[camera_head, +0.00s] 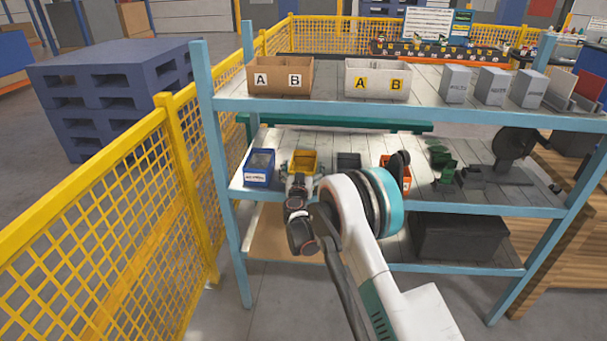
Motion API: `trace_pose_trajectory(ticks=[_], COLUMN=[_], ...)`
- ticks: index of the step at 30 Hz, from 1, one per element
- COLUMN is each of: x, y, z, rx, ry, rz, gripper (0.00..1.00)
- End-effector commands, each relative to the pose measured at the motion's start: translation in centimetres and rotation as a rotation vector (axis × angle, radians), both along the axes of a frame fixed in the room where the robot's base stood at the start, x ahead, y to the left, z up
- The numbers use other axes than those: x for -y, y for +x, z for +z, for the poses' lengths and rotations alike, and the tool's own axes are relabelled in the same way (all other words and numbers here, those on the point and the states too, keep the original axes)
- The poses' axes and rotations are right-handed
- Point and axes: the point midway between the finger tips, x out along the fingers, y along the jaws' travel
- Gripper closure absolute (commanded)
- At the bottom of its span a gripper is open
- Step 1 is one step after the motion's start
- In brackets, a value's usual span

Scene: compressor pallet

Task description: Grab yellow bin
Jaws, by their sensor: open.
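The yellow bin (303,157) sits on the middle shelf of the blue rack, between a blue bin on its left and a dark bin on its right. Its top and inside show. Its lower front is hidden behind the end of my arm. My gripper (300,180) is open at the front of the yellow bin, pointing into the shelf. The fingers are small and partly hidden by my wrist, so I cannot tell whether they touch the bin or stand around its edge.
The blue bin (260,166) and dark bin (348,161) flank it closely. An orange bin (397,180) is partly behind my arm. The upper shelf (428,98) overhangs, bearing a brown box (280,76) and a white box (377,80). A rack post (218,165) and yellow fence (130,185) are left.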

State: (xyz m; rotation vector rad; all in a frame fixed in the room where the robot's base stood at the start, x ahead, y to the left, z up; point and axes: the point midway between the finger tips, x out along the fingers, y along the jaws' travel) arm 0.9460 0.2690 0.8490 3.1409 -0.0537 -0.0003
Motion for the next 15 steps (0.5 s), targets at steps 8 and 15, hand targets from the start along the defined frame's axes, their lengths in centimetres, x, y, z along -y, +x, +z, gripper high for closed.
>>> trace_pose_trajectory(ticks=[8, 15], x=[0.00, 0.00], y=[-0.03, -0.04], z=[0.03, 0.02], rx=[0.000, 0.000], ry=[0.000, 0.000], rz=[0.000, 0.000], gripper=[0.45, 0.49])
